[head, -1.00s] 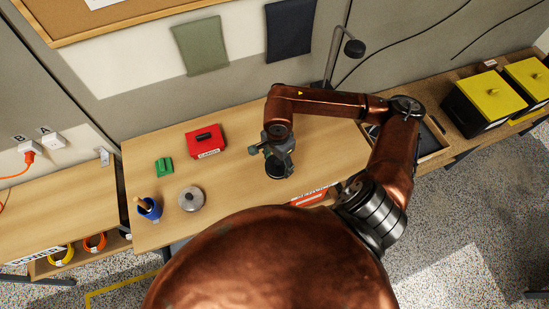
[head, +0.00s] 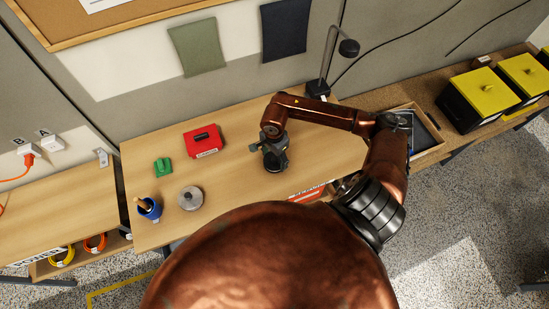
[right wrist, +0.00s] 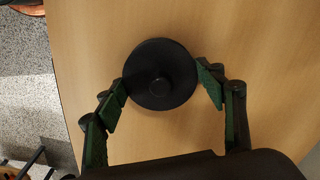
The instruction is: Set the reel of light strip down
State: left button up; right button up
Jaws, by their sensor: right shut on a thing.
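The reel of light strip appears as a dark round disc with a raised hub (right wrist: 160,74) in the right wrist view. My right gripper (right wrist: 162,84) has its green-padded fingers on either side of the reel and is shut on it. In the head view the right gripper (head: 274,151) points down over the middle of the wooden table (head: 235,185), with the dark reel (head: 275,168) below it. The reel is at or very near the tabletop; I cannot tell whether it touches. My left gripper is out of view.
A red box (head: 204,141), a green block (head: 163,167), a grey round weight (head: 191,198) and a blue cup (head: 149,209) stand on the table's left part. A lamp (head: 318,88) stands at the back. A tray (head: 430,150) lies to the right. Table around the reel is clear.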

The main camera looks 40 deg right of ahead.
aim_at(274, 158)
jog(key=shift+f, duration=0.2)
jog(key=o, duration=1.2)
jog(key=shift+r, duration=0.1)
jog(key=shift+r, duration=0.25)
notch_tip(274, 158, up, 12)
jog(key=b, duration=0.1)
jog(key=shift+f, duration=0.15)
